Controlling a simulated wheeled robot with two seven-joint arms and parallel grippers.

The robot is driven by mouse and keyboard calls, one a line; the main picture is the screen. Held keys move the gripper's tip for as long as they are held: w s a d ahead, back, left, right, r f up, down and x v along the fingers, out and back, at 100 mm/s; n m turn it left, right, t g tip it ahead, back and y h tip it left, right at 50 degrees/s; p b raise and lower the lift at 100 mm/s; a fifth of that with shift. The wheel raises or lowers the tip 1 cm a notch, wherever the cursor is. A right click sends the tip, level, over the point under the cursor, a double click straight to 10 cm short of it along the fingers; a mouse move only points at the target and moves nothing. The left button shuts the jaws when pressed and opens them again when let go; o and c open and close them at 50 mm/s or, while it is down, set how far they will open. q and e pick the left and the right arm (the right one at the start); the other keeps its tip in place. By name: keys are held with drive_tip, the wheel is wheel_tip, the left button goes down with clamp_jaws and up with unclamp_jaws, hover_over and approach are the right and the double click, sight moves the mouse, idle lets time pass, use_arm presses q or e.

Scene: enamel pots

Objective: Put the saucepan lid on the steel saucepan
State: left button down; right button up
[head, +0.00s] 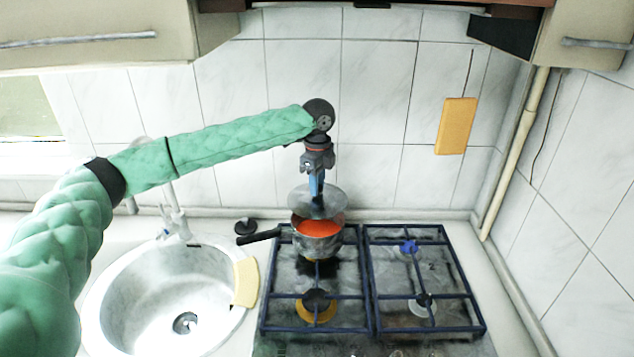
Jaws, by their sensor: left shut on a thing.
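The steel saucepan (318,246) stands on the back left burner of the stove, with orange-red contents showing and its black handle (259,237) pointing left. The saucepan lid (304,203) is a round, greyish, see-through disc. My left gripper (317,197) points down and is shut on the lid's knob, which the fingers mostly hide. The lid is over the back part of the saucepan, and the red contents show in front of its edge. I cannot tell exactly how high it is above the rim. My right gripper is not in view.
The gas stove (367,290) has dark grates and several burners; its right side is clear. A round sink (165,300) with a tap (175,215) lies left, a yellow cloth (246,282) on its rim. A small black object (245,227) sits behind the handle. Cupboards (100,30) hang above.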

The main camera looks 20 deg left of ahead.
use_arm(q)
drive_tip(key=shift+w+d+m, duration=0.1)
drive_tip(key=shift+m, duration=0.8)
